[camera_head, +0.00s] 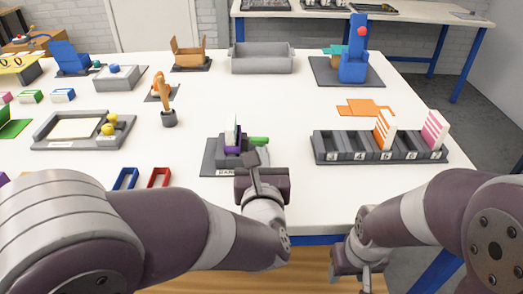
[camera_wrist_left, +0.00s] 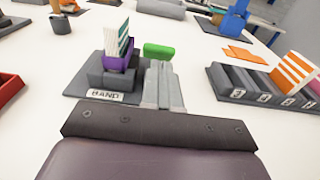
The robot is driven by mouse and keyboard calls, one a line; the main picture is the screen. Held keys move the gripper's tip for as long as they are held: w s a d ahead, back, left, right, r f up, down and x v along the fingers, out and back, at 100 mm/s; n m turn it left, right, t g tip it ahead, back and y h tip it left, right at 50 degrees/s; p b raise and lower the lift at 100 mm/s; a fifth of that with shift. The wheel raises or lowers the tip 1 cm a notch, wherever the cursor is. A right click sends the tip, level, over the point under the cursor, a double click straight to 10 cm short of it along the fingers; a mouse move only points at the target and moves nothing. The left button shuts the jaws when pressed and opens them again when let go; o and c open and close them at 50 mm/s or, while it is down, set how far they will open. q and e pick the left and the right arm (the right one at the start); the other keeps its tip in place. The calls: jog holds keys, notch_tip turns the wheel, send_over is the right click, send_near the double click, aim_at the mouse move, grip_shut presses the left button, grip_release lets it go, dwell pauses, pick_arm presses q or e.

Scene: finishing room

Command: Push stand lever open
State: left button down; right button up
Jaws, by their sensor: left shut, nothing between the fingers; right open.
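A dark grey stand (camera_head: 212,160) with a label sits at the front middle of the white table; it also shows in the left wrist view (camera_wrist_left: 78,84). A purple holder (camera_wrist_left: 119,60) on it carries an upright white and green striped piece (camera_wrist_left: 122,40). The green lever (camera_head: 258,140) sticks out from the stand's right side; it also shows in the left wrist view (camera_wrist_left: 157,50). My left gripper (camera_head: 252,160) is shut and empty, its tips just in front of the lever. I cannot tell whether they touch it. My right gripper (camera_head: 358,258) is open below the table's front edge.
A slotted grey rack (camera_head: 347,158) with orange and pink striped pieces stands to the right, beside an orange flat piece (camera_head: 362,107). Blue and red frames (camera_head: 158,177) lie front left.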

pick_arm(q)
jog(key=shift+w+r, duration=0.2)
jog(key=shift+w, duration=0.1)
pick_arm(e)
jog(key=shift+r, duration=0.1)
